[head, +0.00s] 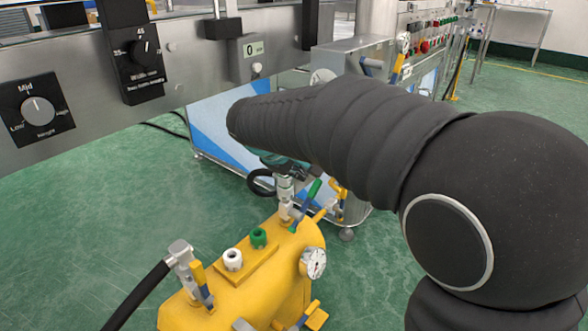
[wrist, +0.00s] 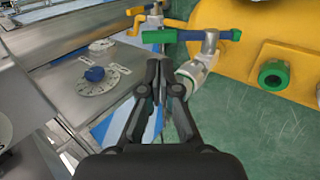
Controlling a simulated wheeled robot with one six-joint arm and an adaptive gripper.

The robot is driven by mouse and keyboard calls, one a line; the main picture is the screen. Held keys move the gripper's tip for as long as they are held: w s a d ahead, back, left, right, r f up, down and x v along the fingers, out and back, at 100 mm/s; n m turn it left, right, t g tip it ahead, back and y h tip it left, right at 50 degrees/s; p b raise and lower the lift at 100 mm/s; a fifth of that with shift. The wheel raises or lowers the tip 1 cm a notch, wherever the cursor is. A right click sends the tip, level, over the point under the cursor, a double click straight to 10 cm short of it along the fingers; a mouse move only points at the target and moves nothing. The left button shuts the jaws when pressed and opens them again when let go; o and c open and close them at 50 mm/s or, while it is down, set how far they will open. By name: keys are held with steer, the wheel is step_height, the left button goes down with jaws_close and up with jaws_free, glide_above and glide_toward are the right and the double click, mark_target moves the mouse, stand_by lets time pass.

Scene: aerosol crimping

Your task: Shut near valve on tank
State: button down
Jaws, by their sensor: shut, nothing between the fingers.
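The yellow tank (head: 262,280) stands on the floor in the head view; part of it (wrist: 237,60) fills the upper right of the wrist view. A valve with a green-and-blue handle (head: 312,192) is at its far end. In the wrist view this handle (wrist: 230,34) lies across a silvery fitting (wrist: 196,72). Another valve (head: 200,284) with a yellow-and-blue handle is at the near left of the tank. My gripper (wrist: 159,70) is shut and empty, just left of the silvery fitting in the picture. In the head view my arm mostly hides it.
A pressure gauge (head: 313,263) sits on the tank's right side. A black hose (head: 138,296) joins the near-left valve. A steel machine panel with dials (head: 38,111) spans the upper left. Green floor (head: 90,230) is open left of the tank.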

mark_target(314, 188)
steer(key=b+x, duration=0.1)
steer(key=x, duration=0.7)
